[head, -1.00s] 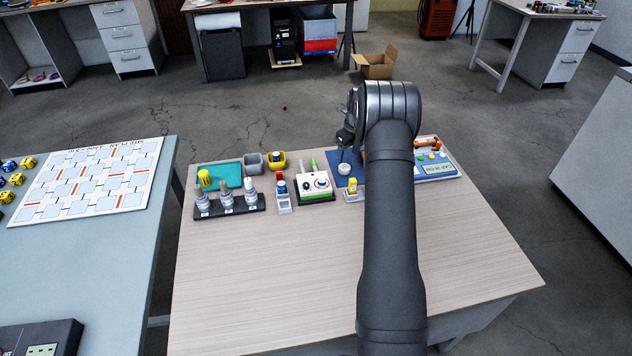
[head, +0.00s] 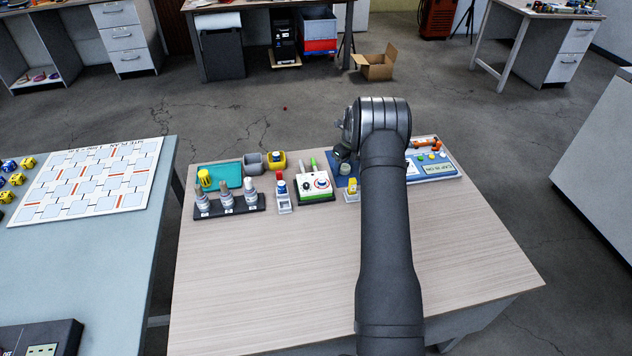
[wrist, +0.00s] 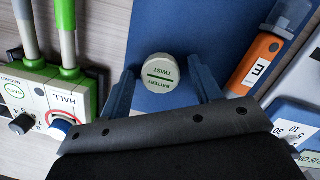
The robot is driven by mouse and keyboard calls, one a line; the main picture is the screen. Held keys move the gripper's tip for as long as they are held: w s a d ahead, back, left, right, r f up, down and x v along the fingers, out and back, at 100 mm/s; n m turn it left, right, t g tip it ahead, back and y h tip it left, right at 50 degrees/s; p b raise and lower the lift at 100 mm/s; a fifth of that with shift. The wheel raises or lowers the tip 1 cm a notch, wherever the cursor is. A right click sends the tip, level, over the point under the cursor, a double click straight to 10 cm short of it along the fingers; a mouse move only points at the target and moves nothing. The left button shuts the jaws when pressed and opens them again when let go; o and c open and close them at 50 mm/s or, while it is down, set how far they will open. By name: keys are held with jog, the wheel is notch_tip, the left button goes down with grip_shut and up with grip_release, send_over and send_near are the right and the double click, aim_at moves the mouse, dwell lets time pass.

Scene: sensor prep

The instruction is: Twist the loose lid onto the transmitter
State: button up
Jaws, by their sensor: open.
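A round pale lid (wrist: 160,73) marked "BATTERY TWIST" shows from above in the wrist view, over the blue mat (wrist: 160,28). I cannot tell whether a transmitter body is under it. My gripper (wrist: 163,84) is open, with one blue-grey finger on each side of the lid and gaps between. In the head view my gripper (head: 342,154) is low over the blue mat, and the lid is mostly hidden there.
Left of the mat stands a white box (head: 315,184) with two upright pens or probes. An orange tool (wrist: 255,62) marked "M" and a blue-grey case (head: 432,168) are on the right. The front of the table (head: 270,265) is clear.

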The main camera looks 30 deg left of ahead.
jog(key=c, duration=0.7)
jog(key=shift+r, duration=0.1)
jog(key=shift+r, duration=2.4)
